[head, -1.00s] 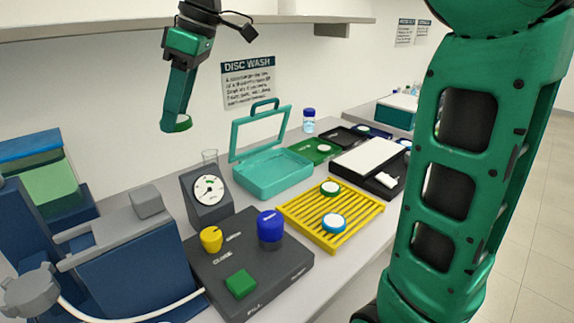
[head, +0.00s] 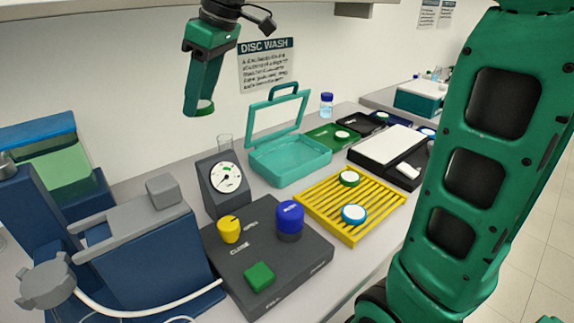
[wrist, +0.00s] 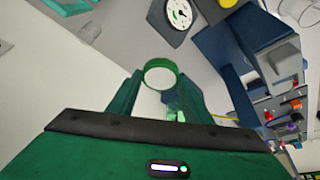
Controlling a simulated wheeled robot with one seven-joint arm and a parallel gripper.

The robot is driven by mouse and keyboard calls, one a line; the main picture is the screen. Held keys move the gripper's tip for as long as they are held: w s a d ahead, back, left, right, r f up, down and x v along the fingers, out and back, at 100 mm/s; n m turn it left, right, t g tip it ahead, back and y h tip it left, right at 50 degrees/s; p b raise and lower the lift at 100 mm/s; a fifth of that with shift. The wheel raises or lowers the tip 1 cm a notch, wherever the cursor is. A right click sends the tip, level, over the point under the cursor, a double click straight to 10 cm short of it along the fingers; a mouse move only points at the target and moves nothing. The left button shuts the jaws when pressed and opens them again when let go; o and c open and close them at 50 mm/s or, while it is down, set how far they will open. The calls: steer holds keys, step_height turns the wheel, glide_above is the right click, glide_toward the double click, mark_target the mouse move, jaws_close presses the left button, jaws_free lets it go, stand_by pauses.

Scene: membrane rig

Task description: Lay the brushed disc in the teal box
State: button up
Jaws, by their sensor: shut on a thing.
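My gripper (head: 200,106) is high in the air at the upper left of the head view. It is shut on a disc (head: 205,108) with a green rim and a pale face. In the wrist view the disc (wrist: 160,75) sits between the fingertips. I cannot tell whether its face is brushed. The teal box (head: 290,165) stands on the bench, with its framed lid raised at the back. It looks empty. My gripper is to the left of it and well above it. In the wrist view a teal corner (wrist: 65,6) shows at the upper left.
A yellow slatted rack (head: 325,214) holds a green-rimmed and a blue-rimmed disc. A gauge (head: 226,180) and a dark control block (head: 270,255) stand in front. A green tray (head: 328,137) with a disc is behind the rack. A shelf (head: 150,6) runs overhead.

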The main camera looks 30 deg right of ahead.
steer(key=w+d+f+m+t+h, duration=0.15)
steer(key=w+d+f+m, duration=0.25)
steer(key=d+f+m, duration=0.5)
steer(key=h, duration=0.2)
glide_above(289, 161)
steer(key=s, duration=0.2)
steer(key=shift+m, duration=0.4)
steer(key=f, duration=1.2)
steer(key=shift+w, duration=0.2)
steer(key=shift+f, duration=2.1)
steer(key=o, duration=1)
steer(key=shift+f, duration=0.1)
